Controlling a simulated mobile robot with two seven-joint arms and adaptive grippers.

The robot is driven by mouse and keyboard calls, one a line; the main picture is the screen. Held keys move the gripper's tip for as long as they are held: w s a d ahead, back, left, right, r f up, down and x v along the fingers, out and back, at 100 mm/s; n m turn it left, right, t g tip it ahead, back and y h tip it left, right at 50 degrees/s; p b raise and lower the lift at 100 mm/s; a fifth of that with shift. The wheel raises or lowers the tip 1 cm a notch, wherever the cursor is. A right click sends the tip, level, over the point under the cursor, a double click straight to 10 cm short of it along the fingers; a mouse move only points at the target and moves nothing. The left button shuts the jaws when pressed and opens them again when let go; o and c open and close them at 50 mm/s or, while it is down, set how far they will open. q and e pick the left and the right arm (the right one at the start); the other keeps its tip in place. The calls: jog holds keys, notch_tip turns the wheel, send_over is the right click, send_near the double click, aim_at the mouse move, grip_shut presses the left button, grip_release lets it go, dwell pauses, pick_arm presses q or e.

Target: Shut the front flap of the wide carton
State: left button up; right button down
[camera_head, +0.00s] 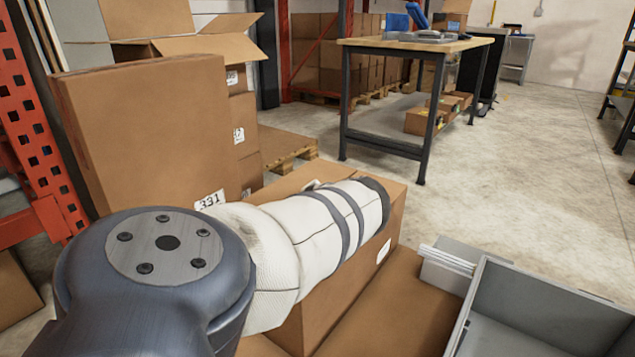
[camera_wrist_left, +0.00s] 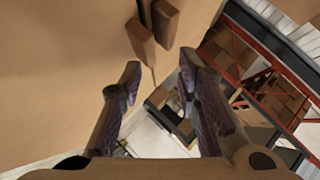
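A long brown carton (camera_head: 345,300) with a white label on its side lies under my sleeved arm in the head view. A tall brown carton (camera_head: 150,130) stands left of it, near a label reading 331. I cannot tell for sure which one is the wide carton, and no front flap shows clearly. My left gripper (camera_wrist_left: 160,88) is open in the left wrist view, with nothing visible between its fingers. A large brown cardboard surface (camera_wrist_left: 60,60) fills the left of that view, beside the fingers; contact cannot be told. My right gripper is not in view.
An open carton (camera_head: 215,45) with raised flaps stands behind the tall one. A red rack upright (camera_head: 35,130) is at the left. A grey tray (camera_head: 545,300) is at the lower right. A workbench (camera_head: 415,45) stands behind, with clear floor (camera_head: 530,170) to its right.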

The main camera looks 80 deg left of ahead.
pick_arm(q)
jog(key=v, duration=1.2)
